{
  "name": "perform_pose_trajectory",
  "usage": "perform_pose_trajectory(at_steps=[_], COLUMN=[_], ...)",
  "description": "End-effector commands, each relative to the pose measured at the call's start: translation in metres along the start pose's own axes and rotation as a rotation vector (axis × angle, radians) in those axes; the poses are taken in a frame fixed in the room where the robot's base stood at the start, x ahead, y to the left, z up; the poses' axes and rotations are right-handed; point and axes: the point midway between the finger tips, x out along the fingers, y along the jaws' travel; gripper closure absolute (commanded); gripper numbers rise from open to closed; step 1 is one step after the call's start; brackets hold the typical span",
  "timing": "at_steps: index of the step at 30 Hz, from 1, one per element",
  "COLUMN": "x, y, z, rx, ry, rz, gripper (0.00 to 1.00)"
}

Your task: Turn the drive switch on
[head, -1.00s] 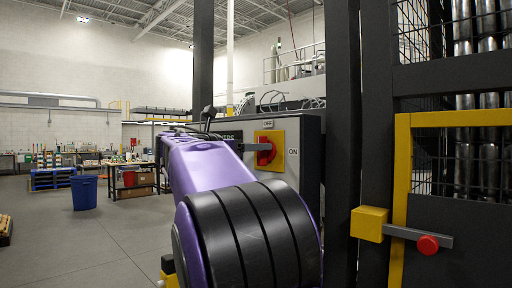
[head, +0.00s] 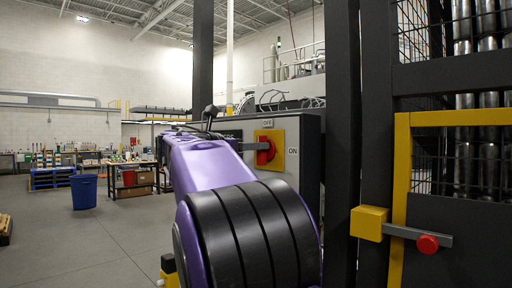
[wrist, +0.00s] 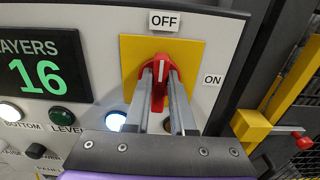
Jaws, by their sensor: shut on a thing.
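The drive switch (wrist: 160,66) is a red rotary handle on a yellow plate (wrist: 194,56), with an OFF label (wrist: 164,22) above and an ON label (wrist: 212,80) to the right. Its white mark stands about upright, towards OFF. My gripper (wrist: 159,78) has its two fingers on either side of the red handle and is shut on it. In the head view the switch (head: 265,152) shows on the grey panel, with my gripper (head: 254,147) reaching it from the left; my purple arm hides part of the panel.
The panel has a green-digit display (wrist: 43,70) and lit buttons (wrist: 61,114) left of the switch. A dark post (head: 341,130) and a yellow-framed guard (head: 400,180) with a red knob (head: 428,244) stand to the right. Open floor lies to the left.

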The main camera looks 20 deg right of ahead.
Motion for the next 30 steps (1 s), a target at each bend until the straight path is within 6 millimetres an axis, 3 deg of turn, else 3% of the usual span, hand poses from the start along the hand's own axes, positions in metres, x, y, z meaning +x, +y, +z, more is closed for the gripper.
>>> perform_pose_trajectory(at_steps=[11,30], x=[0.0000,0.0001], y=[-0.0020,-0.0083], z=[-0.0014,-0.0063], rx=[0.169,0.768], ry=[0.001,0.000], rz=[-0.001,-0.001], gripper=[1.00,1.00])
